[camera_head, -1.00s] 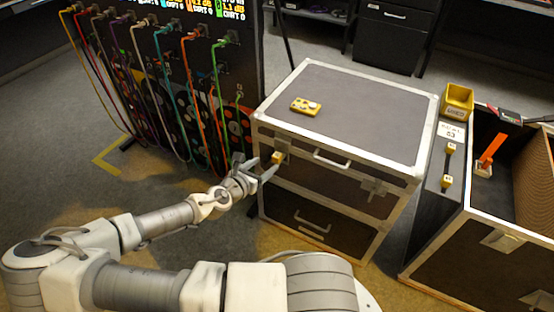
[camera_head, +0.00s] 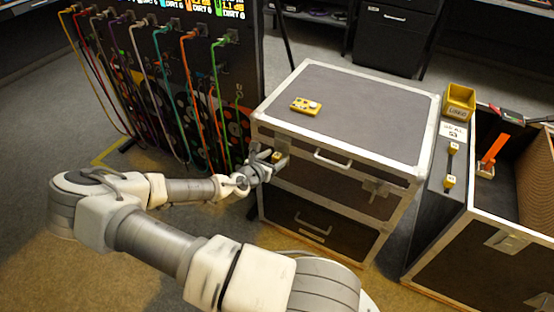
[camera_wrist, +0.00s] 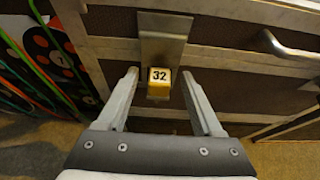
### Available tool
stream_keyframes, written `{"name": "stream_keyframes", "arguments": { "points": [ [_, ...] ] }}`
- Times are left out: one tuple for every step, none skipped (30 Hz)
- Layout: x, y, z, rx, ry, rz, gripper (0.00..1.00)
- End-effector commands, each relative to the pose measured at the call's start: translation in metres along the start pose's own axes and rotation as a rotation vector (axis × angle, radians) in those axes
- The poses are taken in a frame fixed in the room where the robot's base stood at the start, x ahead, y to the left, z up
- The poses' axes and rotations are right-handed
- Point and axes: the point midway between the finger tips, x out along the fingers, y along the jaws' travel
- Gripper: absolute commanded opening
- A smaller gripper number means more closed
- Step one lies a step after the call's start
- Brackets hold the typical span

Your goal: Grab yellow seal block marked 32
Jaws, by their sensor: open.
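The yellow seal block marked 32 (camera_wrist: 159,84) hangs at a metal latch plate (camera_wrist: 162,40) on the front of the dark flight case (camera_head: 345,110). In the head view the block (camera_head: 277,156) is small and partly hidden by my gripper. My gripper (camera_head: 268,160) is open at the left front corner of the case. In the wrist view its two fingers (camera_wrist: 160,88) stand on either side of the block, with a gap on each side. The fingers do not touch it.
A yellow device (camera_head: 305,106) lies on the case lid. A metal handle (camera_head: 332,160) juts from the case front. A cable panel (camera_head: 190,90) with coloured cables hangs at the left. An open case (camera_head: 480,240) with a yellow bin (camera_head: 458,101) stands at the right.

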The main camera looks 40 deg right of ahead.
Motion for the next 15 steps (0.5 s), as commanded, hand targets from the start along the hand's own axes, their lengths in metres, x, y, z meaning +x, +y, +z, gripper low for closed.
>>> {"name": "stream_keyframes", "arguments": {
  "points": [
    [0.0005, 0.0004, -0.0001, 0.000, 0.000, 0.001, 0.68],
    [0.0005, 0.0004, 0.0000, 0.000, 0.000, 0.001, 0.68],
    [0.0004, 0.0005, 0.0001, 0.000, 0.000, 0.001, 0.68],
    [0.0004, 0.0005, 0.0001, 0.000, 0.000, 0.001, 0.68],
    [0.0003, 0.0005, 0.0001, 0.000, 0.000, 0.001, 0.68],
    [0.0003, 0.0004, 0.0001, 0.000, 0.000, 0.001, 0.68],
    [0.0003, 0.0004, 0.0002, 0.000, 0.000, 0.001, 0.64],
    [0.0003, 0.0004, 0.0002, 0.000, 0.000, 0.001, 0.58],
    [0.0003, 0.0004, 0.0002, 0.000, 0.000, 0.001, 0.51],
    [0.0002, 0.0004, 0.0002, 0.000, 0.000, 0.001, 0.46],
    [0.0002, 0.0003, 0.0002, 0.000, 0.000, 0.001, 0.41],
    [0.0002, 0.0003, 0.0002, 0.000, 0.000, 0.001, 0.33],
    [0.0002, 0.0003, 0.0002, 0.000, 0.000, 0.001, 0.28],
    [0.0002, 0.0003, 0.0002, 0.000, 0.000, 0.001, 0.23],
    [0.0002, 0.0003, 0.0002, 0.000, 0.000, 0.001, 0.15]
  ]
}}
